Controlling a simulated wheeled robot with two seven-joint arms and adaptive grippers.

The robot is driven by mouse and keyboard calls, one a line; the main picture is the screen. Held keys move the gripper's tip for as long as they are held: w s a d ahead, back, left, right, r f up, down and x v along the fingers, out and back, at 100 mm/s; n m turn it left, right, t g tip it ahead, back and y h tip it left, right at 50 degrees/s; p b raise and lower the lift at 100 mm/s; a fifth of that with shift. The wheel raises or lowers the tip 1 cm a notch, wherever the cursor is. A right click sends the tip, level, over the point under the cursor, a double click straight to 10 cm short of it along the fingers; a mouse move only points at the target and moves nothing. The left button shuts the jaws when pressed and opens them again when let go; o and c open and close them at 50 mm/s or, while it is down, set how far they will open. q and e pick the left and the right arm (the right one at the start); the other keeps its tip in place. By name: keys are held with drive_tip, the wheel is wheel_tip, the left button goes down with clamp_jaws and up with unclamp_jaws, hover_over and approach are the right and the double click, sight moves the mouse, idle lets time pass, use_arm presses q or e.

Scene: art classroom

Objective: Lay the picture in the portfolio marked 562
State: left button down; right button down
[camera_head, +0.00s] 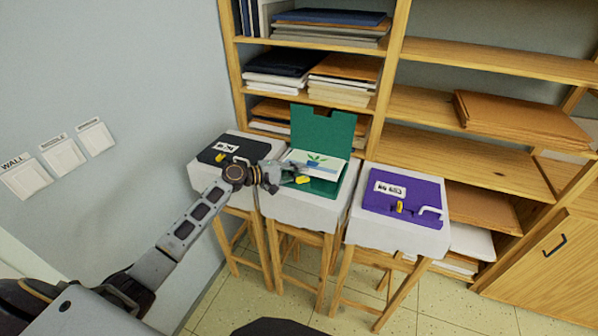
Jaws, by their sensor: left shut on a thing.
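The picture (318,162), a white sheet with a green plant and a blue band, is at the open green portfolio (323,128) on the middle stool. It covers part of the portfolio's inside; I cannot tell whether it rests there or is just above. My left gripper (285,177) is shut on the picture at its lower left edge. No number shows on the green portfolio. My right gripper is out of view.
White-covered stools (290,207) stand side by side before a wooden shelf (455,97) with stacked folders and boards. Yellow clasps show on the portfolios. A wall with labelled white panels (63,157) is at left. The floor (420,305) in front is clear.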

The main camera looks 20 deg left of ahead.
use_arm(q)
drive_tip(key=shift+a+f, duration=0.1)
drive_tip(key=shift+f, duration=0.05)
drive_tip(key=c, duration=1.4)
unclamp_jaws()
drive_tip(key=shift+c, duration=0.2)
drive_tip(key=shift+a+f, duration=0.1)
drive_tip(key=shift+s+a, duration=0.2)
drive_tip(key=shift+s, duration=0.1)
drive_tip(key=v, duration=1.1)
drive_tip(key=shift+r, duration=0.45)
drive_tip(key=shift+a, duration=0.1)
